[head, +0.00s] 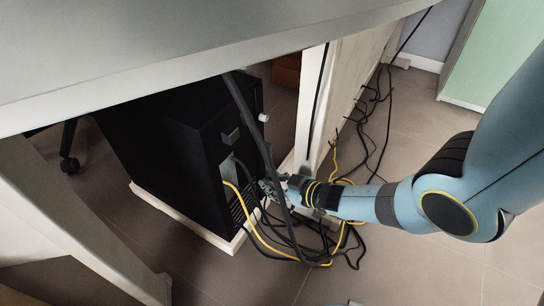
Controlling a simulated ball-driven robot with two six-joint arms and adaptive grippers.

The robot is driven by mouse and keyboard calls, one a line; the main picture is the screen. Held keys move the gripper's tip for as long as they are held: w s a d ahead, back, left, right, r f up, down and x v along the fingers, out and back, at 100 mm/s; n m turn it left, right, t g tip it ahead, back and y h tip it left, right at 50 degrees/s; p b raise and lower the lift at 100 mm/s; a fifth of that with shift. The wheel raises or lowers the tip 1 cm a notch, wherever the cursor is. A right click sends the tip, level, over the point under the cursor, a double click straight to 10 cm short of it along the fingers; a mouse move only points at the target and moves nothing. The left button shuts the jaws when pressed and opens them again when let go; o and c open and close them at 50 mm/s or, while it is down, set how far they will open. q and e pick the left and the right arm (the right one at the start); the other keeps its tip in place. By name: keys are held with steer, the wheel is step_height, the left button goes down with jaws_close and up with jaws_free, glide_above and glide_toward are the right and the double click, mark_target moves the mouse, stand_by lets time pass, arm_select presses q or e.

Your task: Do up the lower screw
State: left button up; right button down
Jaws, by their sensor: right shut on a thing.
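The black computer case (160,150) stands under the desk with its cabled face turned toward me. A pale round knob, which looks like the upper screw (263,117), sticks out at the right edge of that face. My right gripper (268,187) reaches in from the right, low on the same edge, below the pale knob. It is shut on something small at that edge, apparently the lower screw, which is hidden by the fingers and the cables. How far in the screw sits cannot be seen. My left gripper is not in view.
The desk top (200,45) hangs over the case. A thick black cable (250,120) passes in front of the case near my gripper. A yellow cable (245,215) and several black cables loop below my wrist. The floor (420,140) at the right is mostly clear.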

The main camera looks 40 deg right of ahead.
steer(key=c, duration=1.2)
jaws_free()
steer(key=shift+c, duration=0.2)
steer(key=shift+r, duration=0.1)
step_height(320, 180, up, 10)
steer(key=shift+f, duration=0.1)
